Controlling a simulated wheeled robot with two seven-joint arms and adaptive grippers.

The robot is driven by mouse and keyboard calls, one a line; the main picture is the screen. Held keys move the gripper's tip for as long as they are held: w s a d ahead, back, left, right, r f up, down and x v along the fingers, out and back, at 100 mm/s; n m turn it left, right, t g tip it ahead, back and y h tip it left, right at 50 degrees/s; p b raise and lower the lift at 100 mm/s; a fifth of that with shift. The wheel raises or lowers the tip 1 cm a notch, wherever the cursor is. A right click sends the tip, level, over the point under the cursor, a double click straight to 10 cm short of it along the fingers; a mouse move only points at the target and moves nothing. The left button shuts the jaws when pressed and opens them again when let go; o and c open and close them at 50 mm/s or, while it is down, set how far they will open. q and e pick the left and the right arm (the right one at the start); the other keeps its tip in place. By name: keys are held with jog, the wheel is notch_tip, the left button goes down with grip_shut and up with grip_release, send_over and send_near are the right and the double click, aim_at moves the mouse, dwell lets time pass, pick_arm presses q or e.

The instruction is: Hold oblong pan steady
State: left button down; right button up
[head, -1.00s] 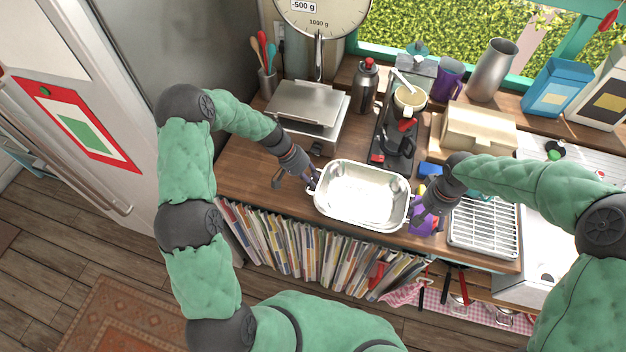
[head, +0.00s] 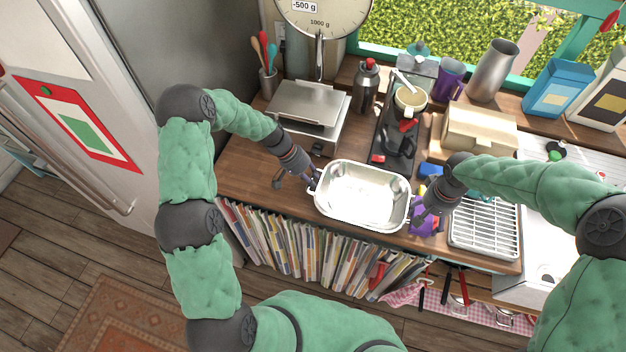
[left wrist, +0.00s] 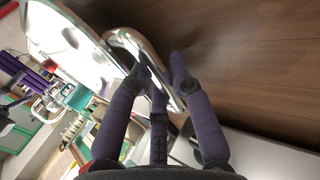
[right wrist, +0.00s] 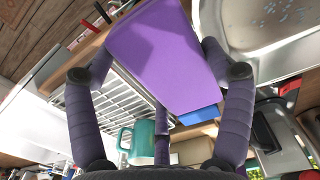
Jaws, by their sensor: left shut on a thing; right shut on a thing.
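My left gripper (head: 313,184) is shut on the loop handle at the pan's left end. The handle shows between its fingers in the left wrist view (left wrist: 135,45). My right gripper (head: 418,215) is by the pan's right end. In the right wrist view its fingers are on both sides of a purple block-like object (right wrist: 165,55), with the pan (right wrist: 265,25) beside it. The pan's right handle is mostly hidden.
A white wire rack (head: 484,228) stands right of the purple object. A kitchen scale (head: 308,105) and a dark burner tray with a cup (head: 410,98) stand behind the pan. Books (head: 310,250) fill the shelf below the front edge. Bare wood lies left of the pan.

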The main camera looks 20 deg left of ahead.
jog(key=w+a, duration=0.4)
jog(key=a, duration=0.4)
send_over(365, 202)
notch_tip(365, 202, down, 8)
jog(key=d, duration=0.4)
jog(key=shift+r, duration=0.1)
jog(key=a, duration=0.8)
jog(key=shift+a, duration=0.25)
jog(key=shift+d, duration=2.15)
jog(key=shift+f, duration=0.7)
